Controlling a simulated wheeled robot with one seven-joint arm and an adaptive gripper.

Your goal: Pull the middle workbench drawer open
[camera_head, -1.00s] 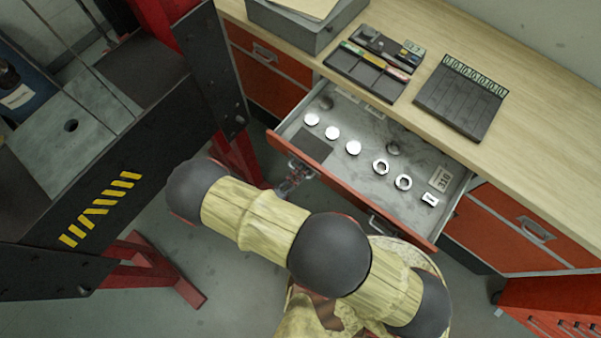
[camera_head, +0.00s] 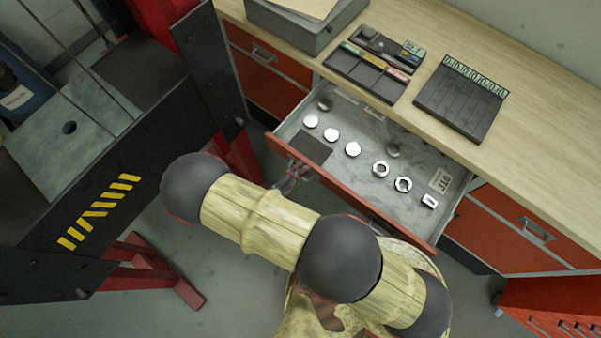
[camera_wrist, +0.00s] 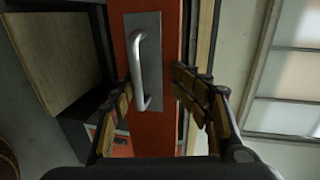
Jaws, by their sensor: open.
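The middle workbench drawer (camera_head: 352,154) stands pulled out in the head view, with several round metal parts and a numbered tag inside. Its orange front (camera_wrist: 155,135) fills the middle of the wrist view, with a silver bar handle (camera_wrist: 140,65) on a grey plate. My gripper (camera_wrist: 158,100) is open, one finger on each side of the handle in the picture. I see no clear contact between the fingers and the handle.
The wooden workbench top (camera_head: 400,115) carries a grey box (camera_head: 305,22), a divided tray (camera_head: 366,72) and a black rack (camera_head: 462,98). Closed orange drawers (camera_head: 535,232) flank the open one. A dark machine with yellow stripes (camera_head: 98,212) stands close on the left.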

